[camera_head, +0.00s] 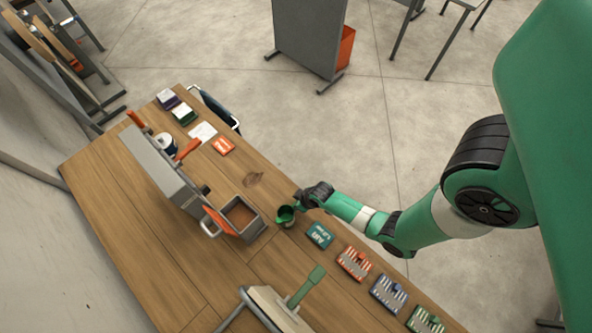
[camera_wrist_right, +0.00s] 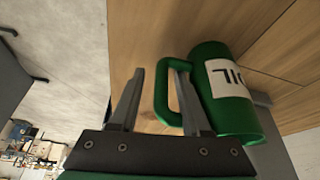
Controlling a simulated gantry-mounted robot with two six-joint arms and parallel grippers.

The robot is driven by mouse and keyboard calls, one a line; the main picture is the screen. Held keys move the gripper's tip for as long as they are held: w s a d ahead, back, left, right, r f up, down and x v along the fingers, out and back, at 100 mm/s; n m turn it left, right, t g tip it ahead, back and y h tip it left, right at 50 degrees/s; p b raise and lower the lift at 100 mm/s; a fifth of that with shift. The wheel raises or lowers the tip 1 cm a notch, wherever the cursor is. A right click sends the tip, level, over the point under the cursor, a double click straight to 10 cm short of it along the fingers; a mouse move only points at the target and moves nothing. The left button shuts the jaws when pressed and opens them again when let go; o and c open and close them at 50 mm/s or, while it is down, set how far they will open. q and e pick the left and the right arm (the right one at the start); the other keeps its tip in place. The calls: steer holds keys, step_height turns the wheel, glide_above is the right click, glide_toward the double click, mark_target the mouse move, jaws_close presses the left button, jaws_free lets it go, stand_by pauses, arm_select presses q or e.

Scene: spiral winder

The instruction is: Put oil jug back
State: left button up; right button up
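The green oil jug (camera_head: 285,216) stands near the table's right edge in the head view. In the right wrist view the jug (camera_wrist_right: 222,98) shows a white label with dark letters and a green handle (camera_wrist_right: 161,95) facing my gripper. My right gripper (camera_head: 301,203) is at the jug's handle side. In the wrist view its two fingers (camera_wrist_right: 163,95) are apart. The handle's outer bar lies between them, and the right-hand finger overlaps the handle's loop. A gap shows between the left-hand finger and the handle. My left gripper is not in view.
The wooden table (camera_head: 130,245) holds a grey open box (camera_head: 240,217) beside the jug, with a grey machine (camera_head: 165,170) behind it. A teal card (camera_head: 320,235) and several colored trays (camera_head: 388,293) line the right edge. A green-handled lever (camera_head: 306,287) stands in front.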

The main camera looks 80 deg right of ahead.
steer(key=p+v, duration=0.8)
steer(key=v, duration=0.4)
